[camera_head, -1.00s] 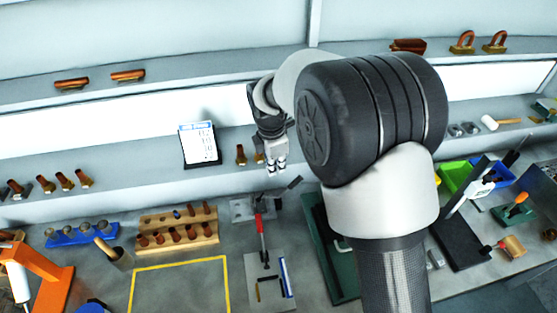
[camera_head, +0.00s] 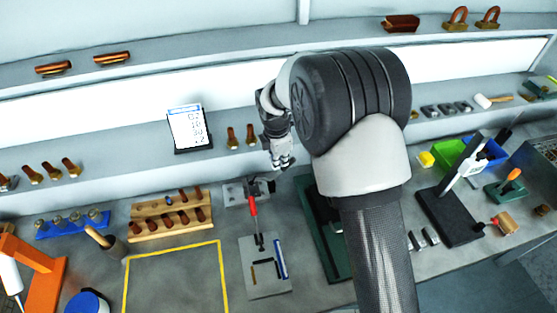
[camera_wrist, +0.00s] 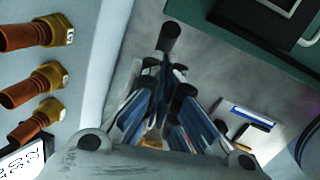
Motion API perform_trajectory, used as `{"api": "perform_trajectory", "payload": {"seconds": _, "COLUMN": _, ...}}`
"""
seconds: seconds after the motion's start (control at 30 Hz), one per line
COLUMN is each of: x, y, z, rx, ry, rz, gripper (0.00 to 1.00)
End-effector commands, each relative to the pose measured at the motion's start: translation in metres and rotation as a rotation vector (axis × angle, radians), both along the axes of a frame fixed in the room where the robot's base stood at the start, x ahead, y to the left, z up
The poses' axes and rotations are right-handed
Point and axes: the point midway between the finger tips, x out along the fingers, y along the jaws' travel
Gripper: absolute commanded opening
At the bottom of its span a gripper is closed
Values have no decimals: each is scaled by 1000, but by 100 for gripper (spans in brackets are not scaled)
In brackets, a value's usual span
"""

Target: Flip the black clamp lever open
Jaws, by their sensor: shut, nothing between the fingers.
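The clamp with the black lever sits on a grey plate (camera_head: 232,194) at the back of the bench, behind the red-handled tool (camera_head: 252,207). In the head view only a small dark part of the lever (camera_head: 272,186) shows, just below my gripper. My gripper (camera_head: 283,163) is shut and empty, pointing down just above and to the right of the clamp. In the wrist view the lever's round black end (camera_wrist: 171,36) sticks out beyond the fingers (camera_wrist: 160,100). The fingers hide most of the clamp, and I cannot tell if they touch the lever.
A grey plate with a blue-and-white strip (camera_head: 265,275) lies in front. A green base (camera_head: 325,240) stands to the right, partly behind my arm. Copper fittings (camera_wrist: 40,76) and a printed card (camera_head: 188,128) are on the shelf behind. The yellow-outlined area (camera_head: 175,285) is clear.

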Motion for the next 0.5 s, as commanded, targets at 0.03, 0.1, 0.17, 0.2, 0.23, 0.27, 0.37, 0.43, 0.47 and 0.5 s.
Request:
{"api": "perform_trajectory", "payload": {"seconds": 0.03, "x": 1, "y": -3, "z": 0, "rx": -1, "ry": 2, "rz": -1, "gripper": 0}}
{"api": "perform_trajectory", "payload": {"seconds": 0.1, "x": 2, "y": -11, "z": -2, "rx": -1, "ry": 3, "rz": -3, "gripper": 0}}
{"api": "perform_trajectory", "payload": {"seconds": 0.17, "x": 5, "y": -18, "z": -5, "rx": -1, "ry": 3, "rz": -4, "gripper": 0}}
{"api": "perform_trajectory", "payload": {"seconds": 0.2, "x": 6, "y": -21, "z": -7, "rx": -1, "ry": 3, "rz": -2, "gripper": 0}}
{"api": "perform_trajectory", "payload": {"seconds": 0.23, "x": 6, "y": -23, "z": -8, "rx": -1, "ry": 2, "rz": -1, "gripper": 0}}
{"api": "perform_trajectory", "payload": {"seconds": 0.27, "x": 6, "y": -23, "z": -8, "rx": 0, "ry": 1, "rz": -1, "gripper": 0}}
{"api": "perform_trajectory", "payload": {"seconds": 0.37, "x": 6, "y": -22, "z": -8, "rx": 0, "ry": 1, "rz": 0, "gripper": 0}}
{"api": "perform_trajectory", "payload": {"seconds": 0.43, "x": 6, "y": -22, "z": -8, "rx": 0, "ry": 1, "rz": 0, "gripper": 0}}
{"api": "perform_trajectory", "payload": {"seconds": 0.47, "x": 6, "y": -22, "z": -8, "rx": 0, "ry": 1, "rz": 0, "gripper": 0}}
{"api": "perform_trajectory", "payload": {"seconds": 0.5, "x": 6, "y": -22, "z": -8, "rx": 0, "ry": 1, "rz": 0, "gripper": 0}}
